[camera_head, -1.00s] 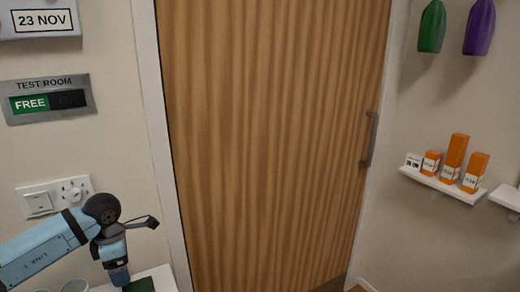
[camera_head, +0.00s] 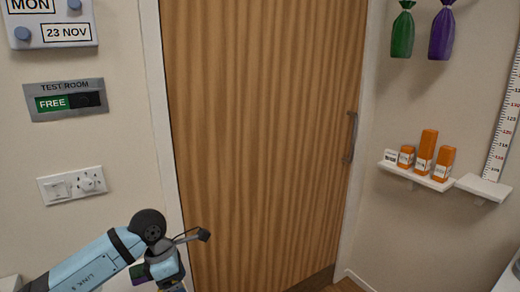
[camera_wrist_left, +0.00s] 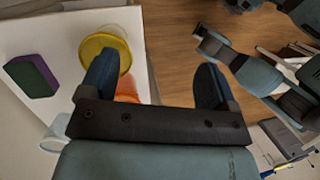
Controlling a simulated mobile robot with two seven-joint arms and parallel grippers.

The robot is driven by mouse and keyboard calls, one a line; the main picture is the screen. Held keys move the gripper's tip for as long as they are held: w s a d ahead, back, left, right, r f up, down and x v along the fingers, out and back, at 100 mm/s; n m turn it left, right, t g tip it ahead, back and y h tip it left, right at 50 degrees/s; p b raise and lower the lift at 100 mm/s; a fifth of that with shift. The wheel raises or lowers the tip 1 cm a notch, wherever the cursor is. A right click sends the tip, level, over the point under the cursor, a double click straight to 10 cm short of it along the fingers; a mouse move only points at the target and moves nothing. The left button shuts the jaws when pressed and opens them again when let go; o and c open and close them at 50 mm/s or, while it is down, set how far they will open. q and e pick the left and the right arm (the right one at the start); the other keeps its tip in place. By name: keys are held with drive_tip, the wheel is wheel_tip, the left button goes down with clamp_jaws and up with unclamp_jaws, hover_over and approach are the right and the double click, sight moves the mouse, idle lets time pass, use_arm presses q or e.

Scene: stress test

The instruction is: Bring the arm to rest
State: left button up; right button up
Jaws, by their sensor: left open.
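My left arm (camera_head: 85,268) comes in from the lower left in the head view. Its wrist is in front of the door's left frame, and its gripper is cut off at the bottom edge. In the left wrist view my left gripper (camera_wrist_left: 154,88) is open, its two dark fingers wide apart with nothing held between them. White table top and wood floor show beyond the fingers.
In the wrist view a white table (camera_wrist_left: 60,32) holds a green and purple block (camera_wrist_left: 32,76), a yellow round thing (camera_wrist_left: 105,42), an orange thing (camera_wrist_left: 127,90) partly behind a finger, and a clear cup (camera_wrist_left: 52,133). A closed wooden door (camera_head: 265,140) and a shelf (camera_head: 415,177) with orange containers stand ahead.

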use_arm(q)
drive_tip(key=s+d+f+n+t+h, duration=0.3)
drive_tip(key=s+d+n+h, duration=0.4)
drive_tip(key=s+n+h, duration=0.45)
drive_tip(key=s+a+f+n+t+y, duration=0.1)
drive_tip(key=a+f+n+t+y, duration=0.15)
drive_tip(key=a+n+t, duration=0.55)
drive_tip(key=a+f+n+t+y, duration=0.2)
drive_tip(key=f+n+t, duration=0.2)
drive_tip(key=n, duration=0.8)
drive_tip(key=s+a+f+n+g+y, duration=0.3)
drive_tip(key=s+a+f+n+y, duration=0.15)
drive_tip(key=s+f, duration=0.25)
drive_tip(key=s+a+f+n+g+y, duration=0.2)
drive_tip(key=s+a+f+n+y, duration=0.15)
drive_tip(key=s+f+n, duration=0.3)
drive_tip(key=w+d+r+n+t+h, duration=0.15)
drive_tip(key=d+n, duration=0.35)
drive_tip(key=d, duration=0.6)
wheel_tip(320, 180, up, 15)
drive_tip(key=s+p, duration=0.1)
drive_tip(key=p, duration=1.7)
drive_tip(key=shift+a+r+m, duration=0.15)
drive_tip(key=shift+a+m, duration=0.2)
drive_tip(key=shift+a, duration=0.05)
use_arm(e)
wheel_tip(320, 180, up, 14)
drive_tip(key=s+d, duration=0.1)
drive_tip(key=shift+s+h, duration=0.3)
drive_tip(key=shift+s, duration=0.05)
